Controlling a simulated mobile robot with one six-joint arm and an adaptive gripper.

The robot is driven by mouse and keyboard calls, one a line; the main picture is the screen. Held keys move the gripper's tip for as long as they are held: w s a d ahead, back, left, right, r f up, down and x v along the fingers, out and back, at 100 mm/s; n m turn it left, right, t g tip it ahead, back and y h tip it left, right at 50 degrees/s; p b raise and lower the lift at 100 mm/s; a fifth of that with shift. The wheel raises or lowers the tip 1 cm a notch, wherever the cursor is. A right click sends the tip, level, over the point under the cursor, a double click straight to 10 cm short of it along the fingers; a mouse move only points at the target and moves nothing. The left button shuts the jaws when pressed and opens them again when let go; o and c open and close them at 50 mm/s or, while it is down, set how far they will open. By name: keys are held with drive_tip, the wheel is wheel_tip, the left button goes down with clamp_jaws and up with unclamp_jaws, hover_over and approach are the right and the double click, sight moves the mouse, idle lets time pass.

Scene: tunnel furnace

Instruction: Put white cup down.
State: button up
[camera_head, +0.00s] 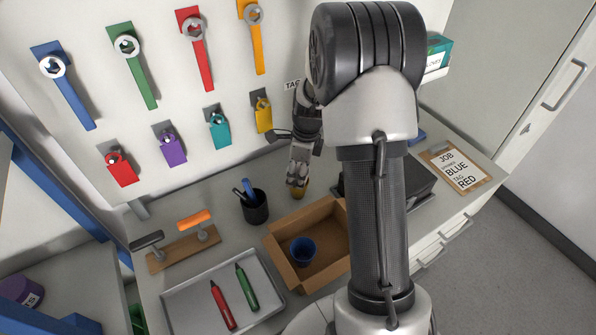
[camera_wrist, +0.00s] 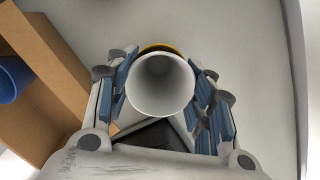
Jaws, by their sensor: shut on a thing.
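The white cup (camera_wrist: 160,88) shows in the wrist view with its round mouth facing the camera. My gripper (camera_wrist: 163,95) is shut on it, with blue-padded fingers on both sides. A yellow rim (camera_wrist: 160,48) shows just beyond the cup's far edge; I cannot tell whether it is under the cup or behind it. In the head view my gripper (camera_head: 298,175) points down over the counter behind the cardboard box. A yellow thing (camera_head: 302,193) shows at the fingertips there, and the white cup is hard to make out. I cannot tell whether the cup touches the counter.
The open cardboard box (camera_head: 272,262) holds a blue cup (camera_head: 302,250). A black pen holder (camera_head: 256,210) stands to the left of my gripper. A dark case (camera_head: 412,185) lies to the right. The tool wall (camera_head: 75,140) rises behind.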

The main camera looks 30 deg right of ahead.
drive_tip(key=shift+f, duration=0.35)
drive_tip(key=o, duration=1)
drive_tip(key=shift+c, duration=0.2)
wheel_tip(320, 180, up, 13)
drive_tip(key=d+p, duration=0.1)
drive_tip(key=p, duration=0.3)
drive_tip(key=s+a+r+n+t, duration=0.2)
drive_tip(key=s+a+r+n, duration=0.7)
drive_tip(key=r+n, duration=0.15)
drive_tip(key=s+a+r+n+t, duration=0.1)
drive_tip(key=s+a+n, duration=0.2)
drive_tip(key=s+n, duration=0.5)
drive_tip(key=s+a+r+n+h, duration=0.1)
drive_tip(key=s+a+r+n, duration=0.1)
drive_tip(key=s+n, duration=0.5)
drive_tip(key=shift+s+a+n+t, duration=0.4)
drive_tip(key=shift+s+a, duration=0.2)
drive_tip(key=shift+s, duration=0.3)
